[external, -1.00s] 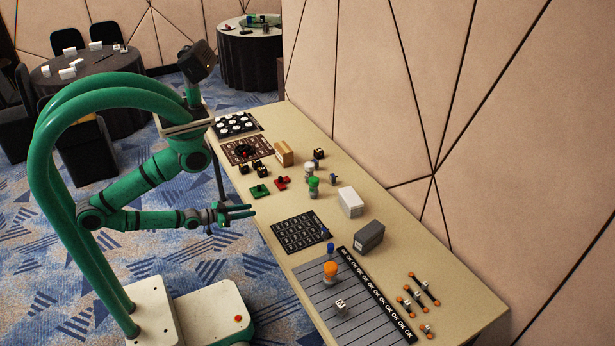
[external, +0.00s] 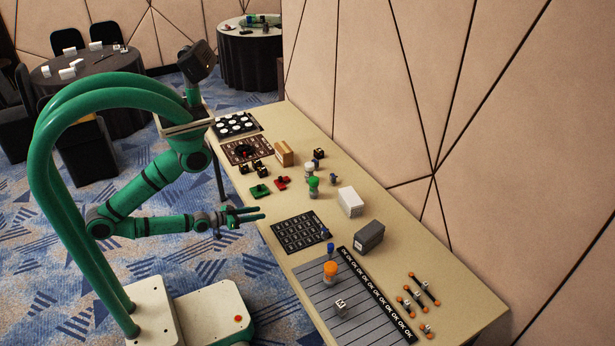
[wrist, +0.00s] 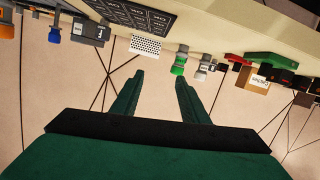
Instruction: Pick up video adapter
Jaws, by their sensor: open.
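My gripper (external: 262,213) is open and empty, at the near long edge of the table, left of the black label mat in the external view. Its two green fingers stand apart in the wrist view (wrist: 160,80), with nothing between them. I cannot tell for sure which item is the video adapter. Small candidates are a white box (external: 350,202), which shows with a perforated face in the wrist view (wrist: 145,45), a grey box (external: 369,236), a green-topped piece (external: 313,186) and small blue pieces such as one (external: 331,248) near the grey striped mat.
The table (external: 450,290) runs along a panelled wall. A black label mat (external: 300,232), an orange-topped piece (external: 330,271), a wooden-coloured box (external: 284,153), a green board (external: 260,191) and a red board (external: 282,182) lie on it. Bare tabletop lies between the green board and the label mat.

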